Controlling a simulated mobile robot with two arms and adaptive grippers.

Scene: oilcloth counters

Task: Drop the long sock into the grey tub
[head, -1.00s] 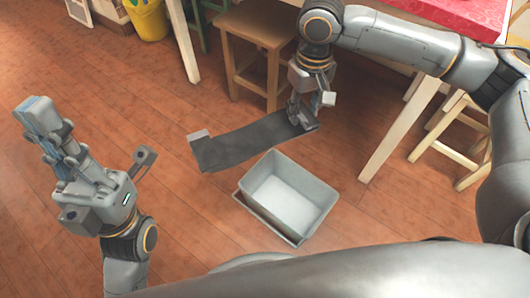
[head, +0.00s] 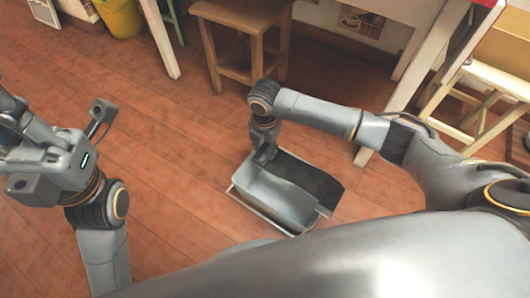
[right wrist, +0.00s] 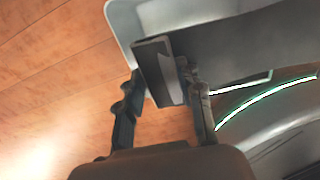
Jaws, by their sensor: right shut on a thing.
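The grey tub (head: 243,190) stands on the floor at the centre of the head view. Its pale rim (right wrist: 122,25) shows at the top of the right wrist view. My right gripper (head: 264,155) is at the tub's far left corner, shut on the long sock. The dark grey sock (head: 316,180) stretches from the gripper to the right along the tub's far side. I cannot tell how much of it is inside. In the right wrist view, the sock's end (right wrist: 158,68) is between the fingers. My left gripper (head: 14,115) is at the left edge, partly cut off, away from both.
A wooden stool (head: 240,40) stands behind the tub. A white table leg (head: 402,85) and a light wooden stool (head: 480,100) are at the right. A yellow bucket (head: 121,17) is at the back left. The floor left of the tub is clear.

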